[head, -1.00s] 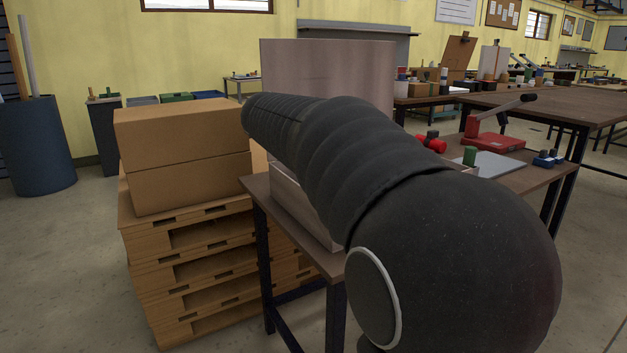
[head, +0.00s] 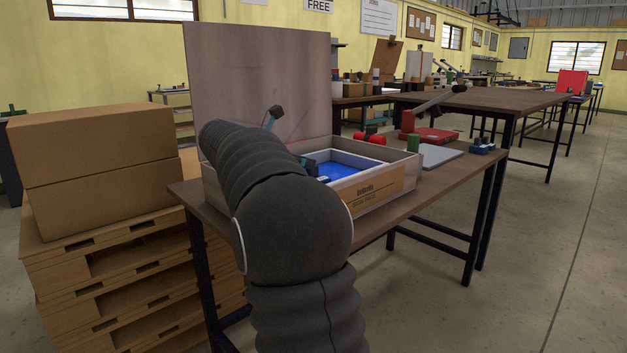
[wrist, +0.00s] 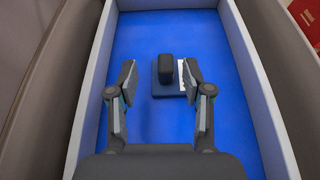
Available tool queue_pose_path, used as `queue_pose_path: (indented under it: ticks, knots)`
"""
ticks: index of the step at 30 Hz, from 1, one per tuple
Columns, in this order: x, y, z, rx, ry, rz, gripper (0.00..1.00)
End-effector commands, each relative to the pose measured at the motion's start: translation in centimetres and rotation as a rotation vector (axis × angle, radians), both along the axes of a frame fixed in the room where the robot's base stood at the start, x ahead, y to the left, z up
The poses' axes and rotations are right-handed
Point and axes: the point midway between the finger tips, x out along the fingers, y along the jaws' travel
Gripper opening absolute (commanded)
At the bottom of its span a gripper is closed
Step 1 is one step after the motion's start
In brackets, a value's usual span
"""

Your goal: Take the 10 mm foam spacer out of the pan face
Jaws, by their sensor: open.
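A dark block with an upright grip (wrist: 167,72), which looks like the foam spacer, sits on the blue floor of the pan (wrist: 221,90) in the wrist view. A white strip lies along its right side. My gripper (wrist: 159,77) is open, with one fingertip left of the block and the other close by its right side. Nothing is held. I cannot tell from this view how high the fingertips are above the floor. In the head view the pan (head: 372,190) is an open box with a blue inside, and my arm hides its left part.
The pan stands on a brown table (head: 408,205) with a tall panel (head: 262,85) behind it. Right of it are a red lever tool (head: 432,135), a grey plate (head: 437,156) and small blue blocks (head: 483,148). Cardboard boxes (head: 100,170) on pallets stand at left.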

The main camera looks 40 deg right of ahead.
Motion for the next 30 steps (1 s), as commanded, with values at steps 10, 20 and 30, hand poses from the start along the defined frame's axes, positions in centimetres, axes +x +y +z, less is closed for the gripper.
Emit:
queue_pose_path:
  ticks: [10, 20, 30]
  knots:
    - [-0.3, -2.2, -1.3, 0.000, 0.000, 0.000, 0.50]
    - [-0.3, -5.1, -2.3, 0.000, -0.002, 0.001, 0.50]
    - [-0.3, -5.0, -2.3, 0.000, -0.002, 0.001, 0.00]
